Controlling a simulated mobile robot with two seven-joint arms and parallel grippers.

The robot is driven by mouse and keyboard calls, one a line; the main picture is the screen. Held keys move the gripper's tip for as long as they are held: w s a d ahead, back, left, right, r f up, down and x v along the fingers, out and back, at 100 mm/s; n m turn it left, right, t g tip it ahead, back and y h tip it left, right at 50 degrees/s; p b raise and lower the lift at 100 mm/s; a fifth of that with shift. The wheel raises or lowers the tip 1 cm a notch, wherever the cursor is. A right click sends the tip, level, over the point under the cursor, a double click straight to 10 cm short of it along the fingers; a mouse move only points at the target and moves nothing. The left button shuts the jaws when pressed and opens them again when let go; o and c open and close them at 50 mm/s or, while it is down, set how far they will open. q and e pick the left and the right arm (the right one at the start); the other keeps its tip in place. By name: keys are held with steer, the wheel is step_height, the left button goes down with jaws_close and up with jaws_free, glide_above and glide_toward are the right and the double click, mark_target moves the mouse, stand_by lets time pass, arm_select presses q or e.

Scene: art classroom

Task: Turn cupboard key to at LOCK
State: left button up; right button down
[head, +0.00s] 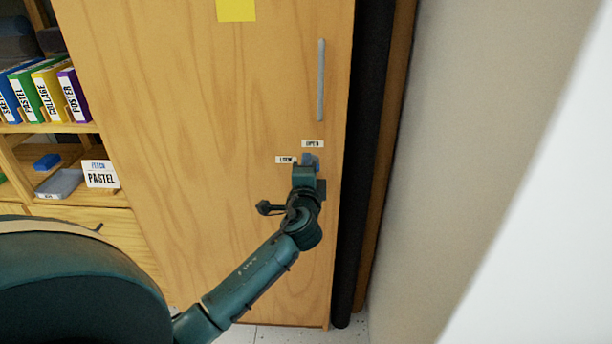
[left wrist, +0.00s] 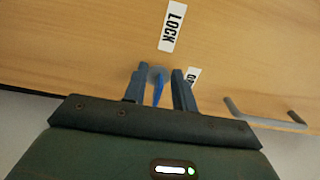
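The wooden cupboard door (head: 200,120) carries a LOCK label (head: 286,160) and, above and to its right, an OPEN label (head: 313,143). Both labels also show in the left wrist view, LOCK (left wrist: 172,26) whole and OPEN (left wrist: 193,76) partly behind a finger. The blue key (left wrist: 158,90) sits in its round keyhole at the door, between the fingers of my left gripper (left wrist: 159,88). The fingers are apart, with a gap visible on each side of the key. In the head view my left gripper (head: 309,166) largely hides the key. My right gripper is not in view.
A grey vertical handle (head: 320,80) is on the door above the labels. A yellow note (head: 236,10) is at the door's top. Shelves with coloured books (head: 50,90) stand at left. A plain wall (head: 460,150) is close at right.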

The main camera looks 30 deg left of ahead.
arm_select(q)
steer(key=v, duration=1.3)
steer(key=shift+d, duration=0.1)
steer(key=shift+w, duration=0.1)
